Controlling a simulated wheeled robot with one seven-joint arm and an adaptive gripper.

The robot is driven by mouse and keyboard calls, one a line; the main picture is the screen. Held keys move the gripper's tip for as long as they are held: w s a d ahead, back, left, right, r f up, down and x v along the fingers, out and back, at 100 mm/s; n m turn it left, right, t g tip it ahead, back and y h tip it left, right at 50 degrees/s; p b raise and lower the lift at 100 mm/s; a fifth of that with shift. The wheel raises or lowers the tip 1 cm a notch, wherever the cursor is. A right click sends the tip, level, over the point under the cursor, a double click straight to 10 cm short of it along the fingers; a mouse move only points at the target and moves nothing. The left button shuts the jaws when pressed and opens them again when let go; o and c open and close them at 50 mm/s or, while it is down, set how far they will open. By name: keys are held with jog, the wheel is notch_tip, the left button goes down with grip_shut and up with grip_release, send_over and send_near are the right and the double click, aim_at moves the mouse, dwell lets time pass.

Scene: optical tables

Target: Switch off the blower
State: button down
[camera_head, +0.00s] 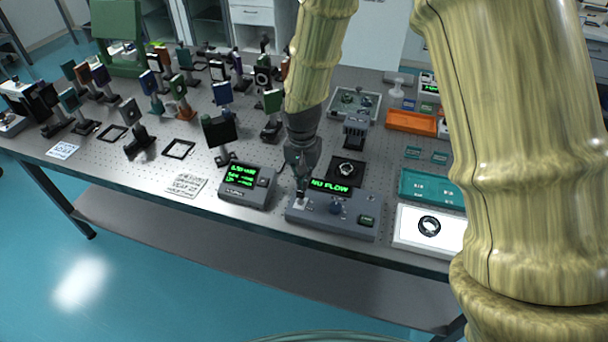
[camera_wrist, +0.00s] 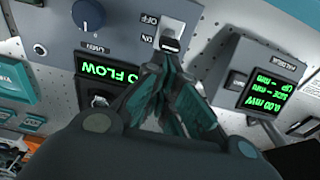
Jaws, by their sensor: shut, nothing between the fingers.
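The blower is a grey box (camera_head: 335,218) at the table's front edge, with a green display (camera_head: 329,186) reading "NO FLOW". Its switch (camera_head: 299,203) is at the left end of the box. In the wrist view the switch (camera_wrist: 177,20) has a pale plate beside the labels OFF and ON, with a small lever near the ON label. My gripper (camera_head: 302,190) is shut and empty, pointing down over the switch. In the wrist view its fingertips (camera_wrist: 170,58) are right at the lever; I cannot tell whether they touch it.
A power meter (camera_head: 247,186) with green readouts stands just left of the blower. A white tray with a dark ring (camera_head: 402,239) is to the right, a teal tray (camera_head: 430,187) behind it. Several optic mounts crowd the table's left and back. A blue knob (camera_wrist: 88,14) sits on the blower.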

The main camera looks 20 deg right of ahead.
jog(key=shift+s+a+r, duration=0.1)
jog(key=shift+s+r, duration=0.15)
jog(key=shift+s, duration=0.05)
jog(key=shift+a+f, duration=0.1)
jog(key=shift+a, duration=0.1)
jog(key=shift+d, duration=0.1)
jog(key=shift+r+p, duration=0.75)
jog(key=shift+p, duration=0.05)
jog(key=shift+r, duration=0.1)
